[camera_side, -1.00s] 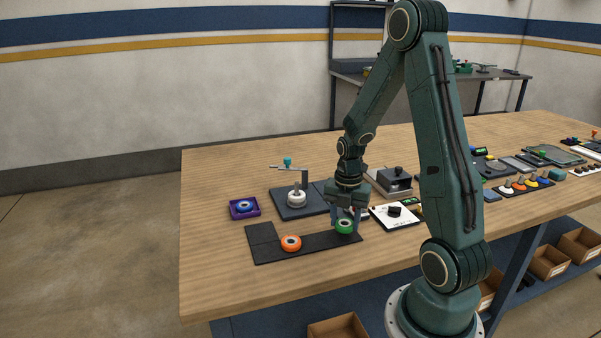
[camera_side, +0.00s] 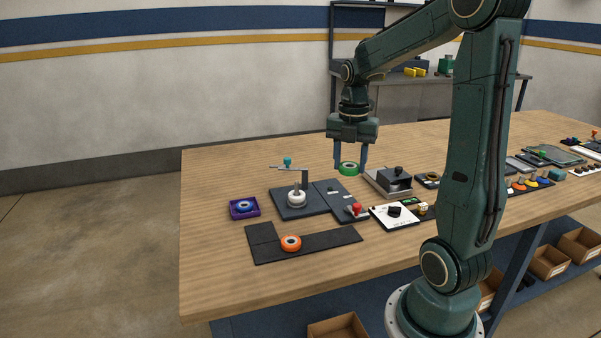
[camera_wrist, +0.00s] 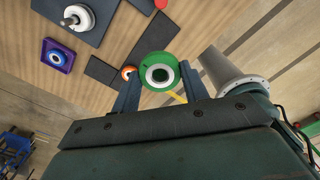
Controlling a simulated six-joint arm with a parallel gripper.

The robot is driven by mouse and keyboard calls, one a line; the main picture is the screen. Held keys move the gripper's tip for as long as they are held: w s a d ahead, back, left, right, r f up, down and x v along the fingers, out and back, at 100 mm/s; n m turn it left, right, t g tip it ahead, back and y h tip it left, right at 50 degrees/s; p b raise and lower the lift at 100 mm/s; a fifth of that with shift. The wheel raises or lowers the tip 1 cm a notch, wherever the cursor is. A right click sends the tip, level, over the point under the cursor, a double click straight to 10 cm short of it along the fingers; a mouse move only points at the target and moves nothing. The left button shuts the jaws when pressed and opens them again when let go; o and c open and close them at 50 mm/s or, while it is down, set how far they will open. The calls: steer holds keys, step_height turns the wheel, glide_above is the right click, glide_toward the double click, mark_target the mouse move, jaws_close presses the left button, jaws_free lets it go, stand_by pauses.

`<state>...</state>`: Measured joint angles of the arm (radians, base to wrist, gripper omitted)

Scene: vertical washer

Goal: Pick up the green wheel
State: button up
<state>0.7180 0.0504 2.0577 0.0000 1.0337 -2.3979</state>
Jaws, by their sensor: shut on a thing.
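The green wheel (camera_side: 349,168) is held between the two fingers of my gripper (camera_side: 351,163), raised above the table. In the wrist view the green wheel (camera_wrist: 159,72) shows its white and dark hub, with a finger of my gripper (camera_wrist: 160,82) on each side of it. My gripper is shut on the wheel. The orange wheel (camera_side: 291,242) sits on the black mat (camera_side: 330,240), whose right part is bare.
A dark fixture plate (camera_side: 283,206) with a white hub stands behind the mat. A purple tray (camera_side: 244,213) with a blue wheel is to its left. A red-knobbed switch (camera_side: 357,209), a grey box (camera_side: 392,181) and a white dial panel (camera_side: 393,216) are to the right. The table's front left is clear.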

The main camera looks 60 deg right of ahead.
steer(key=shift+r, duration=0.5)
stand_by(0.3)
steer(key=shift+w+d, duration=0.25)
steer(key=shift+w, duration=0.25)
steer(key=shift+n, duration=0.3)
steer(key=w+d+f, duration=0.2)
steer(key=w, duration=0.3)
steer(key=w+d+f, duration=0.2)
steer(key=w, duration=0.4)
steer(key=w+d+f, duration=0.2)
steer(key=w, duration=0.3)
steer(key=shift+w, duration=0.3)
steer(key=shift+f, duration=0.2)
steer(key=shift+f, duration=1.95)
